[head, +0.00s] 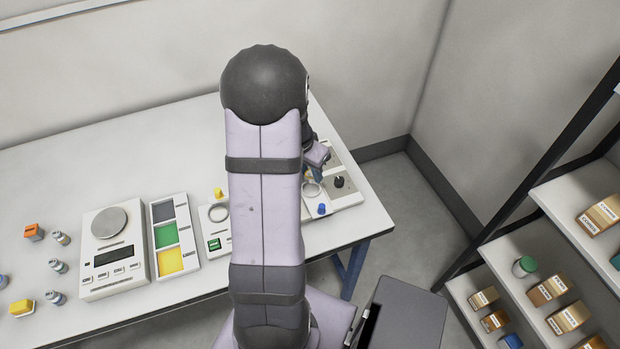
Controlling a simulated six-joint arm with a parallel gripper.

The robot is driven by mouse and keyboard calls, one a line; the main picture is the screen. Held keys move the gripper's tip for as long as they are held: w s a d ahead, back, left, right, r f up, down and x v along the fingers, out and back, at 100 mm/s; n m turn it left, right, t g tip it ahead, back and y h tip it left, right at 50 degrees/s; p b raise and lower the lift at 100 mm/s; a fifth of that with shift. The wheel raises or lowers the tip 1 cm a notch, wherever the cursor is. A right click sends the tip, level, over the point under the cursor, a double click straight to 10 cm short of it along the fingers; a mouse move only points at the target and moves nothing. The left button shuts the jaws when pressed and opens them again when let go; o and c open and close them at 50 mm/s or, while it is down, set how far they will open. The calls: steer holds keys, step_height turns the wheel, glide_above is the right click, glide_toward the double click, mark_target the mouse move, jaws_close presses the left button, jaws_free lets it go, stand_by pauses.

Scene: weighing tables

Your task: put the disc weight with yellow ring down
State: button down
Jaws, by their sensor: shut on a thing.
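My gripper (317,172) shows only in part, behind my arm, low over the right end of the white table (347,222). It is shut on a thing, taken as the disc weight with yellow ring. The weight itself cannot be made out, as my arm and gripper hide that spot. Below and beside the gripper is a pale panel with a ring-shaped mark (312,189), a blue knob (321,209) and a black knob (339,182). I cannot tell whether the held weight touches anything.
Left of my arm are a balance with a round pan (108,222), a tray with grey, green and yellow compartments (171,199), and a device with a yellow knob (218,194). Several small bottles and blocks stand at far left. A stocked shelf (570,211) stands at right.

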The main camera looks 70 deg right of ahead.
mark_target(310, 182)
steer(key=shift+f, duration=1.9)
steer(key=shift+f+b, duration=0.55)
steer(key=shift+a, duration=0.1)
steer(key=c, duration=1.4)
jaws_free()
steer(key=shift+o, duration=0.5)
steer(key=shift+a+f, duration=0.1)
steer(key=shift+s, duration=0.15)
